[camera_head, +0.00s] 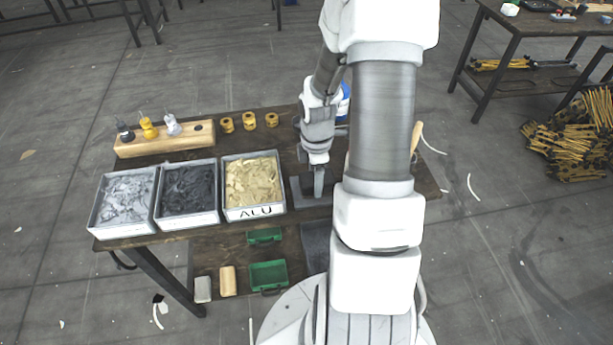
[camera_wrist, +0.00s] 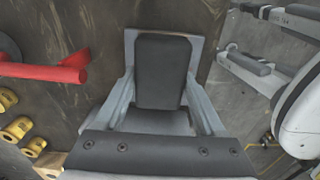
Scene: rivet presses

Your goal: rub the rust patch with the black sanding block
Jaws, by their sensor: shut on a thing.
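The black sanding block (camera_wrist: 163,70) is between the two fingers of my gripper (camera_wrist: 163,85) in the wrist view, and the fingers are shut on it. In the head view my gripper (camera_head: 318,184) points down over a grey plate (camera_head: 303,196) on the table, right of the ALU tray. The plate also shows around the block in the wrist view (camera_wrist: 202,47). I cannot tell whether the block touches the plate. No rust patch can be made out; the block and fingers cover much of the plate. In the head view the block cannot be told apart.
Open trays of grey, black and tan material, the last marked ALU (camera_head: 255,212), stand left of my gripper. Several yellow rings (camera_head: 249,122) and a wooden bottle rack (camera_head: 165,140) lie behind. A red bar (camera_wrist: 45,71) shows in the wrist view. Green boxes (camera_head: 268,275) sit on the lower shelf.

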